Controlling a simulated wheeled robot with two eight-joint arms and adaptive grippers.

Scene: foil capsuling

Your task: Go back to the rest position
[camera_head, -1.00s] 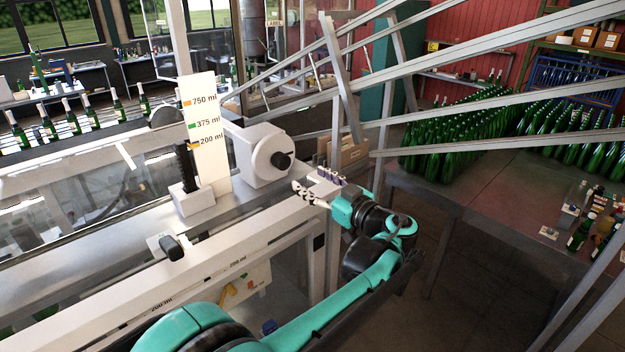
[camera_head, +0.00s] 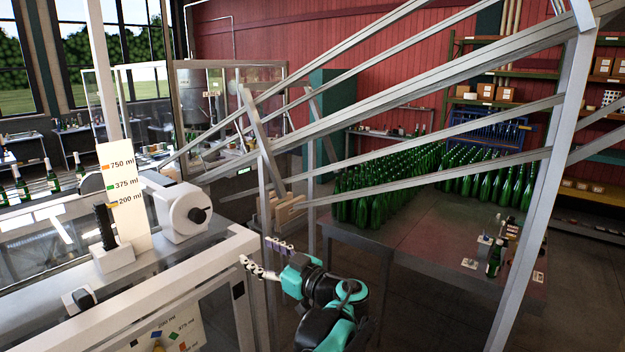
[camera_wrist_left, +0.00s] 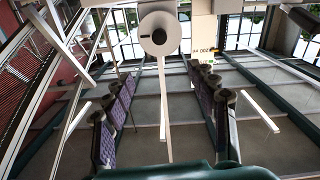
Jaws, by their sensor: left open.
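My left gripper (camera_head: 258,253) is teal and grey with pale jointed fingers. It hangs in free space just right of the near corner of the white-framed machine (camera_head: 215,250). In the left wrist view its two fingers (camera_wrist_left: 160,85) stand wide apart with nothing between them. The machine's white round head with a dark hub (camera_head: 185,212) is up and left of the gripper, and also shows at the top of the left wrist view (camera_wrist_left: 158,33). My right gripper is in neither view.
Sloping metal rails (camera_head: 400,110) and an upright post (camera_head: 552,170) cross in front of the right side. A table (camera_head: 420,240) with many green bottles (camera_head: 380,190) stands behind. A white size board (camera_head: 125,190) stands on the machine. Dark floor lies right of the arm.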

